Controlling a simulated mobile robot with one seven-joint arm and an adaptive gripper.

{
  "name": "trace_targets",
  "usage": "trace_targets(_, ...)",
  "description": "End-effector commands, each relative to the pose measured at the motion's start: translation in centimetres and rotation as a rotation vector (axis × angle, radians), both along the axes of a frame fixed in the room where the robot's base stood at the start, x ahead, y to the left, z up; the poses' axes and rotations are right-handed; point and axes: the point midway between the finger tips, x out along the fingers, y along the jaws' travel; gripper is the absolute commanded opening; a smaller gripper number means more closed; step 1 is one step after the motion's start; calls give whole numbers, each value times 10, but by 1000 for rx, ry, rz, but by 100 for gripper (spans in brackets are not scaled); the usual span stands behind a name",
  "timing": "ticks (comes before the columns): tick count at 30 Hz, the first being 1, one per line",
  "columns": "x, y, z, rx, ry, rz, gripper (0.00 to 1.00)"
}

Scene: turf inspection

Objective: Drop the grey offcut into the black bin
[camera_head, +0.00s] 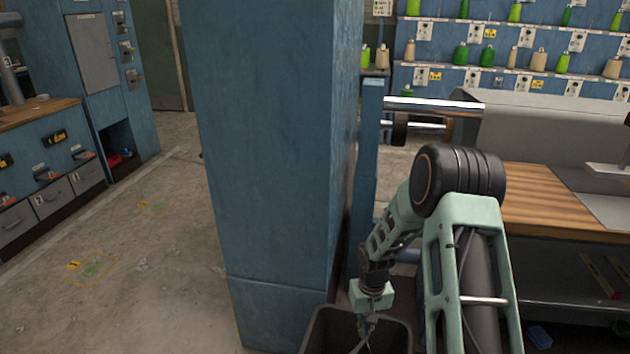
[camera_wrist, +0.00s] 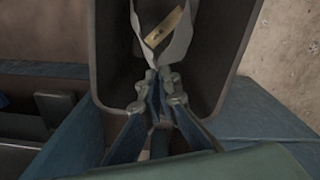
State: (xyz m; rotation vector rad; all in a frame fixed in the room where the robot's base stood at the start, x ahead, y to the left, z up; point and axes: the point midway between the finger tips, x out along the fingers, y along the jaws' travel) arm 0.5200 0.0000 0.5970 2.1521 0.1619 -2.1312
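My gripper (camera_head: 367,322) hangs low over the black bin (camera_head: 321,318), which stands at the lower middle of the head view. In the wrist view the fingers (camera_wrist: 158,75) meet at their tips, shut on the grey offcut (camera_wrist: 180,43). The offcut is thin and limp, and its two flaps spread apart beyond the fingertips. The dark bin also shows in the wrist view (camera_wrist: 225,40), with its walls around the offcut. A small tan piece with a dark mark (camera_wrist: 165,26) shows between the flaps; I cannot tell how deep it lies.
A tall blue pillar (camera_head: 270,150) stands directly left of the bin. A workbench with a wooden top (camera_head: 545,200) is on the right. Shelves of green and beige thread cones (camera_head: 510,55) are at the back. The floor at the left (camera_head: 150,270) is open.

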Motion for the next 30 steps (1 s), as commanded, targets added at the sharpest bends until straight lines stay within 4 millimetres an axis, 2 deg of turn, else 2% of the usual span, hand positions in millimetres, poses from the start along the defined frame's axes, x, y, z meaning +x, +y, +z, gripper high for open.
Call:
trace_targets(1, 0, 0, -22, 0, 0, 0, 0)
trace_targets(9, 0, 0, -64, 0, 0, 0, 0)
trace_targets(23, 0, 0, -88, 0, 0, 0, 0)
trace_targets(30, -1, 0, -116, 1, 1, 0, 0)
